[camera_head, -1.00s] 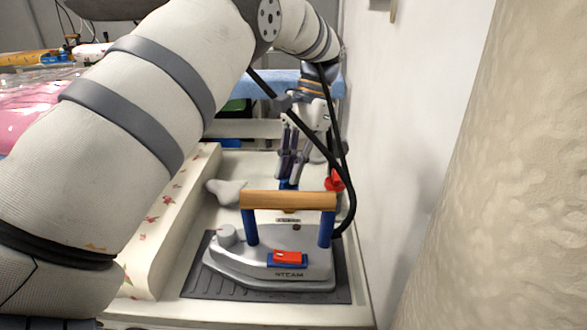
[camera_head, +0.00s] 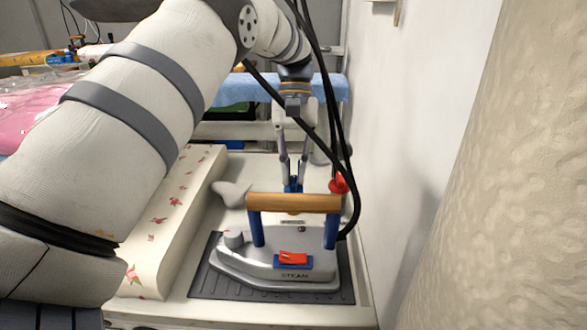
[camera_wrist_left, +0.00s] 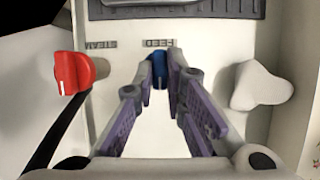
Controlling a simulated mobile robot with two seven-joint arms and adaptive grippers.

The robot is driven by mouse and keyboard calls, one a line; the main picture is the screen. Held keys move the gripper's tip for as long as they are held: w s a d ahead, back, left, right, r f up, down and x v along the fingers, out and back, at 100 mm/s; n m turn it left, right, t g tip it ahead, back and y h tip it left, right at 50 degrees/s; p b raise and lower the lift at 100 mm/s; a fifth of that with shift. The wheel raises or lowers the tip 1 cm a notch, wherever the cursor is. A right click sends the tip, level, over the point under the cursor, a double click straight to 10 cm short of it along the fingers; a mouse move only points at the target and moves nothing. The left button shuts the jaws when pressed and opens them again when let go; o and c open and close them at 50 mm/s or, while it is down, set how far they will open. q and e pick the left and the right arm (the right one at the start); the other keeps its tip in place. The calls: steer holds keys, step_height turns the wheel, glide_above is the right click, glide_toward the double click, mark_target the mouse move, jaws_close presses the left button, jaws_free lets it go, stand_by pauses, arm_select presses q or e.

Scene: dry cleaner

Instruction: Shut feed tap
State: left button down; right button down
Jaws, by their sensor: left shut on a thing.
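The feed tap (camera_wrist_left: 158,76) is a small blue knob just below the word FEED in the left wrist view. My left gripper (camera_wrist_left: 159,68) has its two fingertips closed around this blue knob. In the head view the left gripper (camera_head: 293,182) points down behind the steam iron, and a bit of blue (camera_head: 293,188) shows between its fingertips. How far the knob is turned is hard to tell because the fingers cover its sides. My right gripper is not in view.
A red steam knob (camera_wrist_left: 73,72) stands beside the feed tap. A steam iron (camera_head: 285,265) with a wooden handle rests on a dark ribbed mat (camera_head: 205,288) in front. A grey-white lump (camera_wrist_left: 261,87) lies nearby. Black hoses hang close, and a white wall (camera_head: 420,130) bounds the right.

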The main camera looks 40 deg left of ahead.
mark_target(293, 177)
arm_select(q)
steer(key=shift+f, duration=0.15)
stand_by(0.4)
steer(key=c, duration=1.6)
jaws_free()
steer(key=shift+c, duration=0.2)
step_height(293, 177, up, 10)
